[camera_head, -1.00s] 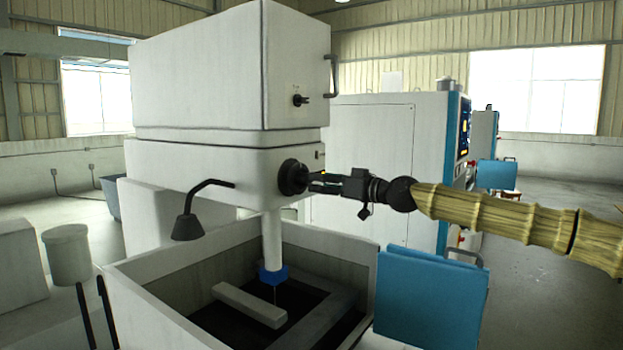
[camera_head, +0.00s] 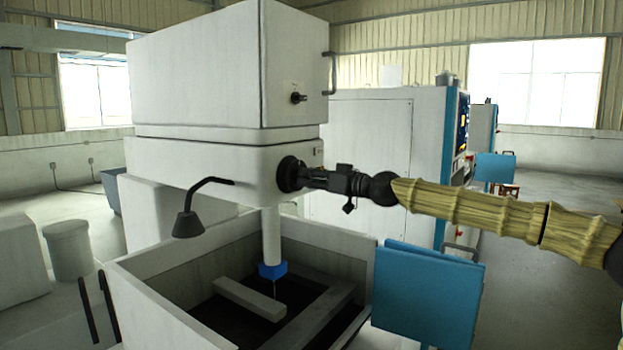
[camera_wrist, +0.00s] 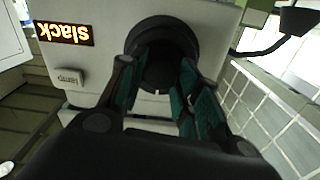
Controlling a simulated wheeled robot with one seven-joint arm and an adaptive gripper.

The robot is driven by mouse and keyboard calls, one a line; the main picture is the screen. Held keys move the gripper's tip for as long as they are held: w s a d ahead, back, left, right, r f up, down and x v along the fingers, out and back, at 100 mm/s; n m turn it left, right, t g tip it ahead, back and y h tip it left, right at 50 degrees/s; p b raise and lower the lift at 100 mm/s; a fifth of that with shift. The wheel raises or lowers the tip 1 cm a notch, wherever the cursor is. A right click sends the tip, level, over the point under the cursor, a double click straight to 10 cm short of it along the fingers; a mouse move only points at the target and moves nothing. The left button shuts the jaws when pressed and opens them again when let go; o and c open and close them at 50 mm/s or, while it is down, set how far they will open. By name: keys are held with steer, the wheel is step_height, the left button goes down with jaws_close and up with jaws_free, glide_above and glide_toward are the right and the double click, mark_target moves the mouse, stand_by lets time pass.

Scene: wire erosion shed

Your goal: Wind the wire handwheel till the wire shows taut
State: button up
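The black handwheel (camera_head: 290,174) sits on the side of the white machine head. It also shows in the wrist view (camera_wrist: 161,38) as a round dark knob. My gripper (camera_head: 305,178) reaches it from the right. In the wrist view my gripper (camera_wrist: 160,78) has its two green-padded fingers spread, one at each side of the knob's near part. I cannot tell whether the pads touch it. A small display (camera_wrist: 63,34) beside the wheel reads "slack" in orange, upside down in the wrist view. The thin wire (camera_head: 274,288) hangs below the blue nozzle (camera_head: 272,270).
An open tank (camera_head: 165,262) with a pale bar (camera_head: 248,297) lies under the head. A blue panel (camera_head: 428,295) stands at the tank's right. A black lamp (camera_head: 188,222) juts from the head's left.

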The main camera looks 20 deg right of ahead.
steer(key=shift+r, duration=0.1)
steer(key=c, duration=0.3)
steer(key=shift+m+b, duration=0.3)
steer(key=shift+b, duration=0.1)
steer(key=shift+d+r+m+b, duration=0.1)
steer(key=shift+d+m+b, duration=0.05)
steer(key=shift+m+b, duration=3.1)
steer(key=shift+r+m, duration=0.1)
steer(key=shift+m, duration=0.15)
steer(key=o, duration=1)
steer(key=shift+d, duration=0.1)
